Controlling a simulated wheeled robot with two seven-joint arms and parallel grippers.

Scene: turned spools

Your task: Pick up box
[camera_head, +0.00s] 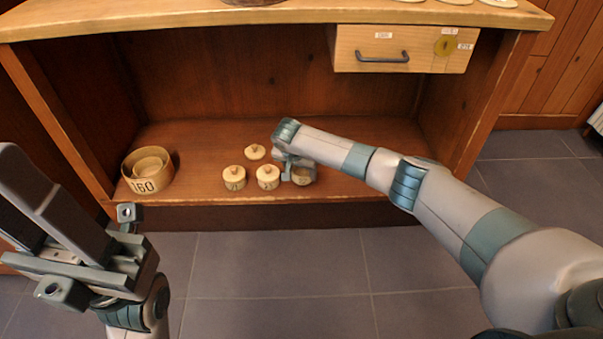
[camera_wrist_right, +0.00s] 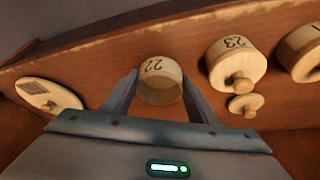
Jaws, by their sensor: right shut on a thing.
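A small round wooden box marked 22 (camera_wrist_right: 160,70) sits between the fingers of my right gripper (camera_wrist_right: 160,97). Its lidless top appears to face the wrist camera. In the head view the box (camera_head: 303,177) shows partly behind my right gripper (camera_head: 288,170), at the shelf's front. A box marked 23 (camera_wrist_right: 237,62) with a knobbed lid stands beside it; it also shows in the head view (camera_head: 268,178). Another lidded box (camera_head: 235,178) stands left of that. A small knobbed lid (camera_head: 255,152) lies behind them. My left gripper (camera_head: 60,215) hangs empty at lower left; its jaw gap is unclear.
A larger round container marked 160 (camera_head: 147,186) with a smaller one nested inside stands at the shelf's left. A flat knobbed disc (camera_wrist_right: 48,96) lies on the shelf in the wrist view. A drawer (camera_head: 400,50) and the tabletop (camera_head: 180,17) overhang the shelf (camera_head: 200,140).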

